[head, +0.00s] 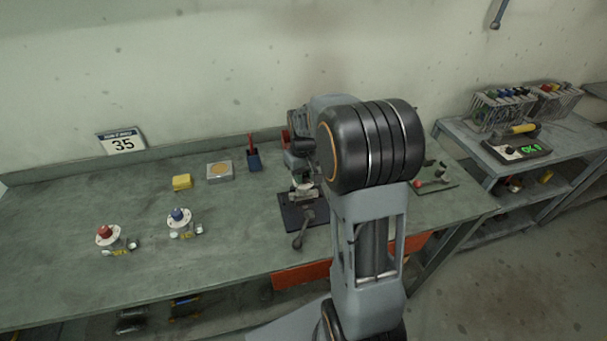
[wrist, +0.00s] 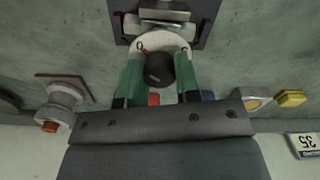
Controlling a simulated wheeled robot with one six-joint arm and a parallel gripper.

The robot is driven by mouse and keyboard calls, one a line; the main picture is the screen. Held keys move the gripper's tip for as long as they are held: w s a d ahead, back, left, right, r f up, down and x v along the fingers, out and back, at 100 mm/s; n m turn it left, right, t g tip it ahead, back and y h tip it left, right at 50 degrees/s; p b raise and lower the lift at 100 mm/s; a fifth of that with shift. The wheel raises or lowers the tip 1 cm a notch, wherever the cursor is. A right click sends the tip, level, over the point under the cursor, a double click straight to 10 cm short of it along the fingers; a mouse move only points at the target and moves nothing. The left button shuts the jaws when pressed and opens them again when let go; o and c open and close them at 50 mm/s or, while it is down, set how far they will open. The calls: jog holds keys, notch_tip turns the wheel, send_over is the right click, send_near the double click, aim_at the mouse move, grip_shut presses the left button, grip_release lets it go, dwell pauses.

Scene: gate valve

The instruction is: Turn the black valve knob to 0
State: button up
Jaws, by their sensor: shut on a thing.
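The black valve knob (wrist: 158,68) is in the middle of the wrist view, in front of a pale round dial plate (wrist: 164,40). A dark letter that looks like O or Q is at the plate's upper left, and one that looks like C is at its right. I cannot read a pointer on the knob. My gripper (wrist: 158,62) has its green fingers on both sides of the knob and is shut on it. A metal vise (wrist: 165,16) on a dark base holds the valve. In the head view my arm hides the knob; the dark base (head: 290,213) shows below.
A red-topped part (head: 105,233) and a blue-topped part (head: 179,216) stand on the bench at left. Behind are a yellow block (head: 181,182), a grey square (head: 219,175), a blue holder (head: 254,160) and a 35 sign (head: 121,143). The bench front left is clear.

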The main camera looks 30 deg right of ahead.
jog(key=shift+m, duration=0.4)
jog(key=o, duration=0.9)
jog(key=shift+r, duration=0.1)
notch_tip(320, 180, up, 14)
jog(key=shift+f+b, duration=0.15)
jog(key=shift+b, duration=0.15)
